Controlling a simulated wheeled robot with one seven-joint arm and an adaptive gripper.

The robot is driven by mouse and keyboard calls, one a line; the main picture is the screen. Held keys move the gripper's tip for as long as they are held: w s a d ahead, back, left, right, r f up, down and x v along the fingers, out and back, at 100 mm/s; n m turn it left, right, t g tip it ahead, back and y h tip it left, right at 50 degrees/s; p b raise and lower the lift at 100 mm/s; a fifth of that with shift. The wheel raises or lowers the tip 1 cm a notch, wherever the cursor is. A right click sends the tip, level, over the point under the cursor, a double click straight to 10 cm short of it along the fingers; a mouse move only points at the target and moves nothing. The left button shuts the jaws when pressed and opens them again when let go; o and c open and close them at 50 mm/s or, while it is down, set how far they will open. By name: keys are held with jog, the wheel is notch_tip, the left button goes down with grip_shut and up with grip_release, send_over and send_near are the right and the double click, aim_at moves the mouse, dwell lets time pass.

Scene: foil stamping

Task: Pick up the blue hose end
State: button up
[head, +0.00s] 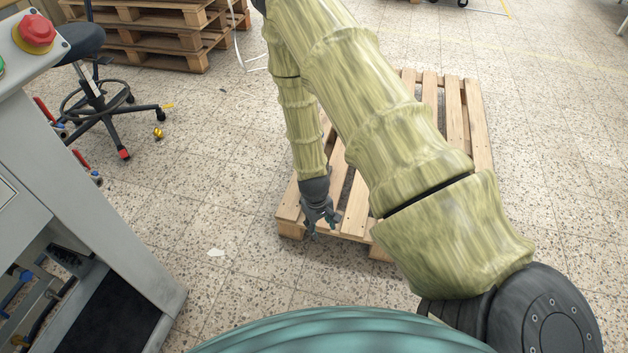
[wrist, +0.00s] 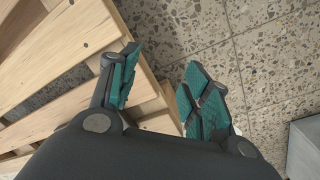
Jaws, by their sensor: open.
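My gripper (head: 319,222) hangs low over the near left edge of a wooden pallet in the head view. In the wrist view my gripper (wrist: 160,72) is open, with its two teal-padded fingers apart and only floor and pallet wood showing between them. A blue fitting (head: 23,274) on a hose shows in the open lower part of the grey machine at the far left of the head view. It looks like the blue hose end, but it is small and partly hidden. My gripper is well to its right, and no hose shows in the wrist view.
The grey machine (head: 125,235) stands at the left, with red-handled valves (head: 82,160) on its side. The pallet (head: 352,215) lies partly under my arm. A wheeled stool (head: 95,100) and stacked pallets (head: 150,38) stand behind.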

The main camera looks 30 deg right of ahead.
jog(key=shift+y, duration=0.6)
jog(key=w+d+r, duration=0.2)
jog(key=w+r, duration=0.2)
jog(key=w, duration=0.1)
jog(key=w+d+r, duration=0.3)
jog(key=w, duration=0.2)
jog(key=w+d+r, duration=0.2)
jog(key=w+r, duration=0.2)
jog(key=w, duration=0.1)
jog(key=shift+w+d+r+p, duration=0.25)
jog(key=shift+w+r+p, duration=0.05)
jog(key=shift+p, duration=0.1)
notch_tip(320, 180, down, 5)
jog(key=shift+f+b, duration=0.2)
jog(key=shift+b, duration=0.85)
jog(key=shift+w+f+b, duration=0.1)
jog(key=shift+f+b, duration=1.45)
jog(key=shift+f, duration=1.05)
jog(key=shift+r, duration=0.1)
jog(key=shift+c, duration=0.2)
grip_shut()
